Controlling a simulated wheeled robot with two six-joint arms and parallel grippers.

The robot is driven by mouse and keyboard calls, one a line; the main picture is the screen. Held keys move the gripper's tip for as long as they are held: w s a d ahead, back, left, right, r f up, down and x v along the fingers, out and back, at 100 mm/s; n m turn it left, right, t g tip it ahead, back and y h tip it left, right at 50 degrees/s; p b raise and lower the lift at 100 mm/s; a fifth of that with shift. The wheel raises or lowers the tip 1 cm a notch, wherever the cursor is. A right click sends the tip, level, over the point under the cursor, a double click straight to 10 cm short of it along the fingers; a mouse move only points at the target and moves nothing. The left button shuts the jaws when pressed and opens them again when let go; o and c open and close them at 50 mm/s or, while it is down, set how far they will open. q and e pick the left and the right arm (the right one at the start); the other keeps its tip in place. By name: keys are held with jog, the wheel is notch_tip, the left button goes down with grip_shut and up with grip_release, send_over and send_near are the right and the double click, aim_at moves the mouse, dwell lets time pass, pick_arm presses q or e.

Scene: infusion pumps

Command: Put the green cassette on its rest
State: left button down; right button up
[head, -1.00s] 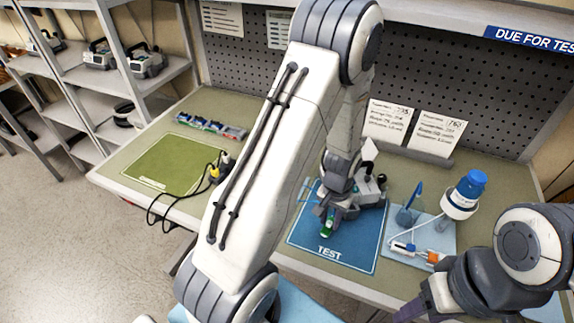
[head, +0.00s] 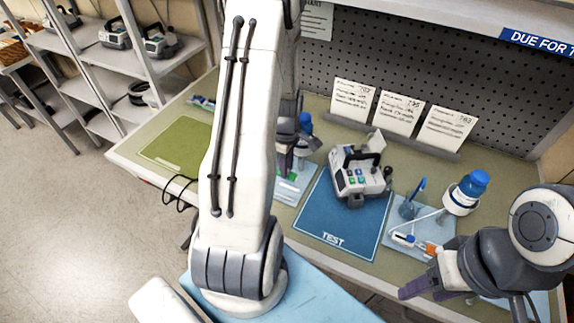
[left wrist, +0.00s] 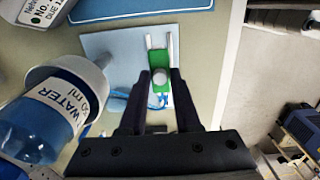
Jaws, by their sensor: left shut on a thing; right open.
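My left gripper (left wrist: 158,92) is shut on the green cassette (left wrist: 163,59) by its grey knob. The left wrist view shows the cassette over a pale blue mat (left wrist: 105,45), in line with the two white prongs of the rest (left wrist: 170,46). I cannot tell whether the cassette touches the rest or hangs just above it. In the head view my arm hides most of this spot, left of the blue TEST mat (head: 325,222). The pump (head: 352,178) stands on that mat. My right gripper (head: 420,286) is open and empty at the lower right.
A water bottle (left wrist: 45,118) in a white holder stands close beside my left gripper. A green mat (head: 180,148) lies clear at left.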

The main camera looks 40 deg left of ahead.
pick_arm(q)
notch_tip(320, 180, down, 4)
jog(key=b, duration=0.2)
jog(key=shift+r+b, duration=0.15)
jog(key=shift+b, duration=0.25)
jog(key=shift+f+b, duration=0.95)
jog(key=shift+f, duration=0.45)
jog(key=shift+f+b, duration=0.4)
jog(key=shift+f, duration=0.55)
dwell(0.9)
jog(key=shift+c, duration=0.7)
grip_release()
jog(key=shift+r, duration=0.15)
jog(key=shift+r+p, duration=3)
jog(key=shift+r, duration=0.35)
